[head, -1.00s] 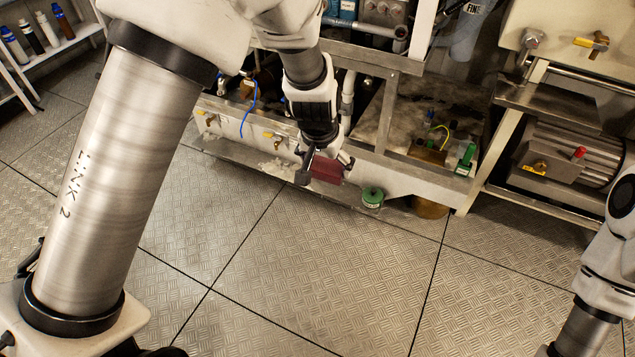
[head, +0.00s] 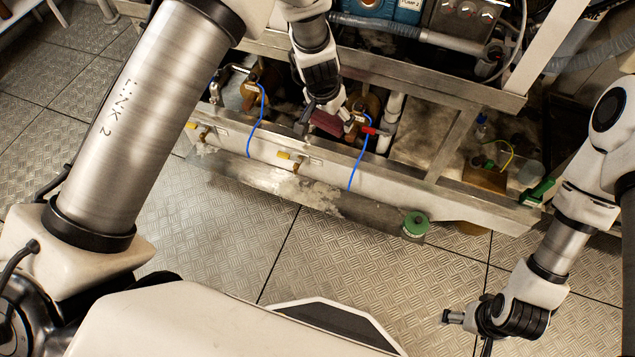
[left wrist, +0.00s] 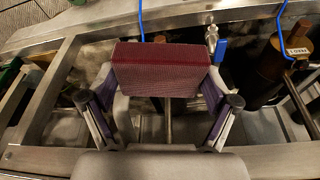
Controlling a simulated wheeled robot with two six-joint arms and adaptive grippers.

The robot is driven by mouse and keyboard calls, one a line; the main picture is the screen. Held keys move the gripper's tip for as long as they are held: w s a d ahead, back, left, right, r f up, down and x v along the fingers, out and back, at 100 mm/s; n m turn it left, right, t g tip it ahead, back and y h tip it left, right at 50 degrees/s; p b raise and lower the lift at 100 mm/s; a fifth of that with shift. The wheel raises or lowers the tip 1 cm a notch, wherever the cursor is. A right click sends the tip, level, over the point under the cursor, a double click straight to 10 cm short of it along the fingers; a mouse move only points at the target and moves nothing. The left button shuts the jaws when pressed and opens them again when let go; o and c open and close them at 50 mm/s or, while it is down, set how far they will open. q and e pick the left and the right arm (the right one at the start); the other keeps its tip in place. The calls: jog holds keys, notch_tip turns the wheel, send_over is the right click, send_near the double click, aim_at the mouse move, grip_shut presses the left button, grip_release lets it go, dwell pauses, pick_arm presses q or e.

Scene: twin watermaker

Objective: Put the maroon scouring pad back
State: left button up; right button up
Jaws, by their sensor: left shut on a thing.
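The maroon scouring pad (head: 326,122) is held in my left gripper (head: 322,112), over the lower bay of the metal frame. In the left wrist view the pad (left wrist: 162,68) sits as a block between the two fingers of the left gripper (left wrist: 160,102), which is shut on it. The far side of the pad is hidden. My right gripper (head: 462,316) is low at the lower right, over the floor and apart from the frame. Its fingers are too small to tell whether they are open.
The frame's front rail (head: 385,180) runs below the pad. Blue cables (head: 362,160), a red-handled valve (head: 372,131) and brass fittings are close by. A green-topped round container (head: 415,224) stands at the frame's front edge. The floor (head: 350,265) in front is clear.

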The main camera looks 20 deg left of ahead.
pick_arm(q)
jog(key=d+f+m+p, duration=0.1)
jog(key=d+f+m, duration=0.2)
jog(key=f, duration=1.8)
jog(key=s+d+f+m+h, duration=0.1)
jog(key=s+f+m, duration=0.1)
jog(key=s+f, duration=0.6)
jog(key=s+f+m+h, duration=0.1)
jog(key=s+f, duration=0.2)
jog(key=f, duration=0.8)
jog(key=b, duration=2.3)
send_over(322, 195)
jog(key=s, duration=0.2)
jog(key=shift+w+d+f+g, duration=0.1)
jog(key=shift+w+f+g, duration=0.15)
jog(key=shift+f, duration=0.55)
jog(key=shift+w+a, duration=0.25)
jog(key=shift+w, duration=0.1)
notch_tip(322, 195, down, 4)
jog(key=b, duration=0.3)
jog(key=shift+r+y, duration=0.15)
jog(key=shift+y, duration=0.15)
jog(key=shift+r, duration=0.25)
jog(key=shift+c, duration=0.5)
jog(key=shift+f, duration=0.1)
pick_arm(e)
notch_tip(322, 195, down, 25)
jog(key=shift+w+a+r, duration=0.2)
jog(key=shift+w+a, duration=0.15)
jog(key=shift+a, duration=0.05)
